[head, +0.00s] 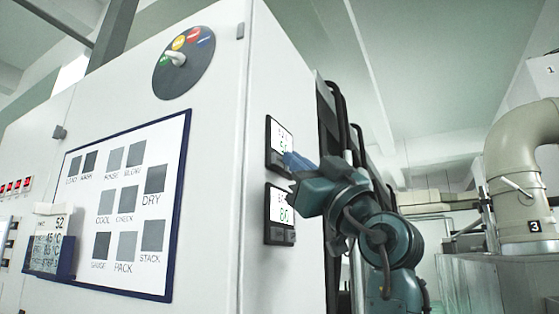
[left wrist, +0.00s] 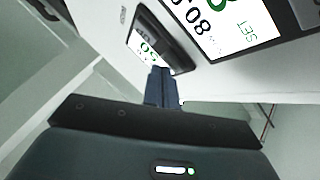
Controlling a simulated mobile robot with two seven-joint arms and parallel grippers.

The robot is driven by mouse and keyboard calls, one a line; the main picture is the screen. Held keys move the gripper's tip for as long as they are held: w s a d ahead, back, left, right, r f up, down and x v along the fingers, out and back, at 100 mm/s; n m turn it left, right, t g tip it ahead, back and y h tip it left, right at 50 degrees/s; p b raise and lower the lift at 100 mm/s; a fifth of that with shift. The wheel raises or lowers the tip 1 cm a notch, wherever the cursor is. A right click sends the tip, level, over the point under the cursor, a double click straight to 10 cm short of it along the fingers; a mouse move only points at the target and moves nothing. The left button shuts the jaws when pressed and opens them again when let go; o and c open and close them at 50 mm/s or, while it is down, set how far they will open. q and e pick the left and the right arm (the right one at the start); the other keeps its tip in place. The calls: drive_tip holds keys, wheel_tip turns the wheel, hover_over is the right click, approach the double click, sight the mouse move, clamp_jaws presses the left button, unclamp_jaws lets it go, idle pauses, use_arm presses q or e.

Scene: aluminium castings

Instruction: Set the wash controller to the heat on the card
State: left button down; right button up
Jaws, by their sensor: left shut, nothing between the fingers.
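Two small black-framed controllers with white displays sit on the narrow side face of the white cabinet: an upper one (head: 279,136) and a lower one (head: 279,203). Their digits are small in the head view, and which one is the wash controller I cannot tell. My left gripper (head: 290,162) is shut and empty, its tips at the lower part of the upper controller. In the left wrist view the shut fingers (left wrist: 163,75) reach the edge of one display (left wrist: 150,46); contact is unclear. A printed card (head: 45,252) at lower left shows °C lines, not clearly legible. My right gripper is out of view.
The cabinet front carries a coloured round dial (head: 190,75) and a blue-framed board (head: 120,280) of grey squares. A blue holder (head: 66,262) is by the card. Dark pipes (head: 345,110) run behind the side face. A large beige duct (head: 500,150) stands at right.

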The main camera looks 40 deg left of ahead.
use_arm(q)
drive_tip(key=shift+s+a, duration=0.1)
drive_tip(key=shift+a, duration=0.25)
idle(0.8)
drive_tip(key=shift+w+d+t, duration=0.2)
drive_tip(key=shift+d+t, duration=0.1)
drive_tip(key=shift+d, duration=0.45)
drive_tip(key=d, duration=0.2)
drive_tip(key=w+d+p, duration=0.1)
drive_tip(key=d, duration=0.2)
drive_tip(key=shift+a, duration=0.1)
idle(0.9)
